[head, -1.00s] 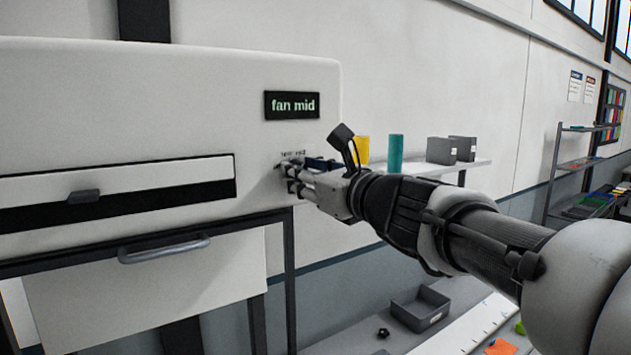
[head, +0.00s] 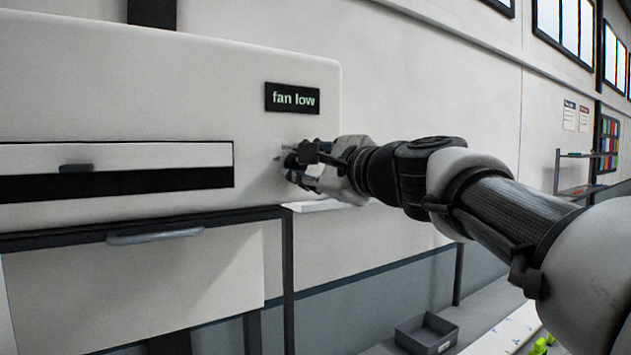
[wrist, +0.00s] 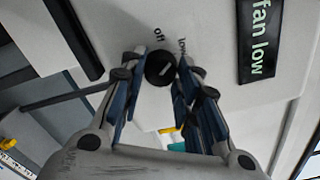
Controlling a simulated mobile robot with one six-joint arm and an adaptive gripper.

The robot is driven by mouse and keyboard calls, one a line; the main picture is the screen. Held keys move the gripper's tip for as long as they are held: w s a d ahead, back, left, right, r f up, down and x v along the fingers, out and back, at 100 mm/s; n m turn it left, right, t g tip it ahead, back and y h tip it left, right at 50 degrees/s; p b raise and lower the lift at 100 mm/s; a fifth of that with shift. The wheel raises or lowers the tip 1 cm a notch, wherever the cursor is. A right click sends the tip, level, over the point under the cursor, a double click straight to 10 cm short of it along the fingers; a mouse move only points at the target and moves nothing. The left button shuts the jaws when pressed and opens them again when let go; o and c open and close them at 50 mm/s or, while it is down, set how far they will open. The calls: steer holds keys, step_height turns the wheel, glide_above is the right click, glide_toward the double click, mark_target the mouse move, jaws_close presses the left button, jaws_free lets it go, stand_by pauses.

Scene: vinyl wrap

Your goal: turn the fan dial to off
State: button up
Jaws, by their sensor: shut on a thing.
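The fan dial (wrist: 160,66) is a round black knob with a pale pointer line on the white machine front. In the wrist view the labels "off" and "low" stand beyond it. My gripper (wrist: 160,77) is shut on the dial, one finger on each side. In the head view my gripper (head: 292,163) meets the right part of the machine (head: 130,85) and hides the dial. The display (head: 292,98) above it reads "fan low", and the same display shows in the wrist view (wrist: 260,38).
A dark slot with a white flap (head: 120,156) lies left of the gripper. A handle (head: 155,236) sticks out below it. A grey bin (head: 426,333) stands low at the right. A pale shelf (head: 325,205) is behind the gripper.

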steer(key=n+b, duration=0.3)
steer(key=n, duration=0.1)
steer(key=shift+f+n, duration=0.1)
steer(key=shift+n, duration=0.2)
steer(key=shift+n+b, duration=0.95)
steer(key=shift+n, duration=0.65)
steer(key=shift+r, duration=0.2)
steer(key=o, duration=1.1)
steer(key=v, duration=1.2)
